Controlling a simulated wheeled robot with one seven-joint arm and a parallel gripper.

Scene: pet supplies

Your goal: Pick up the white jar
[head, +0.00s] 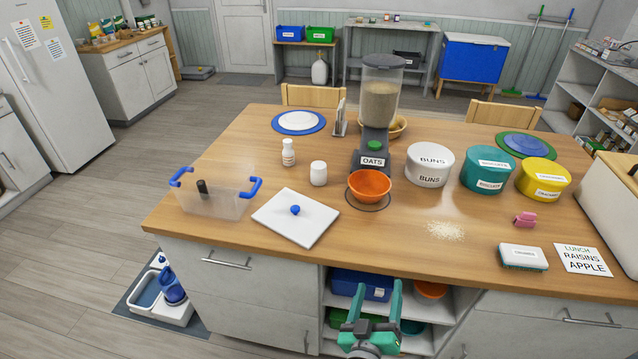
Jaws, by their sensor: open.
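A small plain white jar (318,174) stands upright on the wooden table (400,238), left of the orange bowl and behind the white board. A white bottle (288,152) with a narrower top stands just behind and left of it. A larger round white tub (430,165) labelled BUNS stands further right. My gripper (377,290), with teal fingers, is at the bottom of the view, in front of the table's near edge. It is open with nothing between its fingers, well apart from the jar.
An oats dispenser (375,147) stands behind the orange bowl (370,186). A white board (296,218) with a blue knob lies in front of the jar. A clear bin (215,201) is at left. Teal (487,170) and yellow (542,180) tubs stand right. Spilled oats (445,231) lie front right.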

